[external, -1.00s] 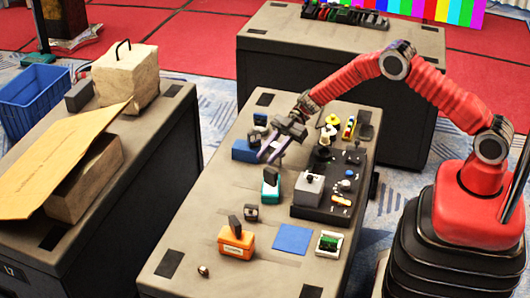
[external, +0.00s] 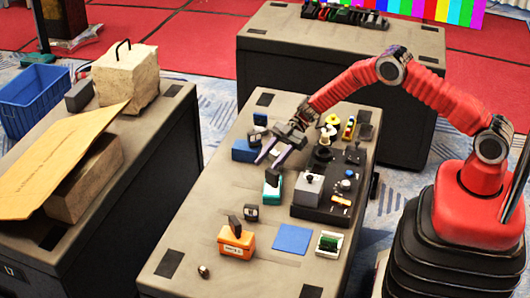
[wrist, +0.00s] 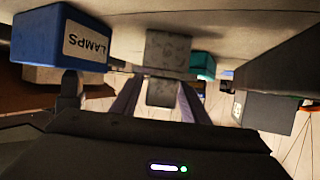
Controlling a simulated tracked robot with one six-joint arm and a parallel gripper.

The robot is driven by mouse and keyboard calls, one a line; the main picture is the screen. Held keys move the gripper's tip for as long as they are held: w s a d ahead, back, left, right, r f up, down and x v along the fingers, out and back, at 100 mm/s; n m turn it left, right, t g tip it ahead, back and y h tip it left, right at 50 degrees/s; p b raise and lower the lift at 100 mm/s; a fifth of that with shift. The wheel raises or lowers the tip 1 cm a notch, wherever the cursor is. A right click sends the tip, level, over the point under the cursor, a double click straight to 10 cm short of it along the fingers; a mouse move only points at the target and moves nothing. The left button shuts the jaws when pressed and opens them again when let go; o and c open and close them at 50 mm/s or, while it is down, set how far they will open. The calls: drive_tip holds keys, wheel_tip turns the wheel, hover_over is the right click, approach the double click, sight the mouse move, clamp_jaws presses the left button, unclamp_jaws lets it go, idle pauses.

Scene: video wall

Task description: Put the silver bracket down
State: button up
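I take this to be the silver bracket (wrist: 168,48).
A blue box (external: 244,150) labelled LAMPS (wrist: 68,38) is close beside the gripper. A teal box (external: 271,187) and a black control panel (external: 320,213) are to the right. An orange box (external: 236,243) and a flat blue pad (external: 292,239) lie nearer the front.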

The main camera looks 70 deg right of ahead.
drive_tip(key=shift+s+f, duration=0.15)
drive_tip(key=shift+d, duration=0.1)
drive_tip(key=v, duration=1.2)
drive_tip(key=shift+r, duration=0.35)
drive_tip(key=shift+w+r, duration=0.1)
drive_tip(key=shift+w, duration=0.15)
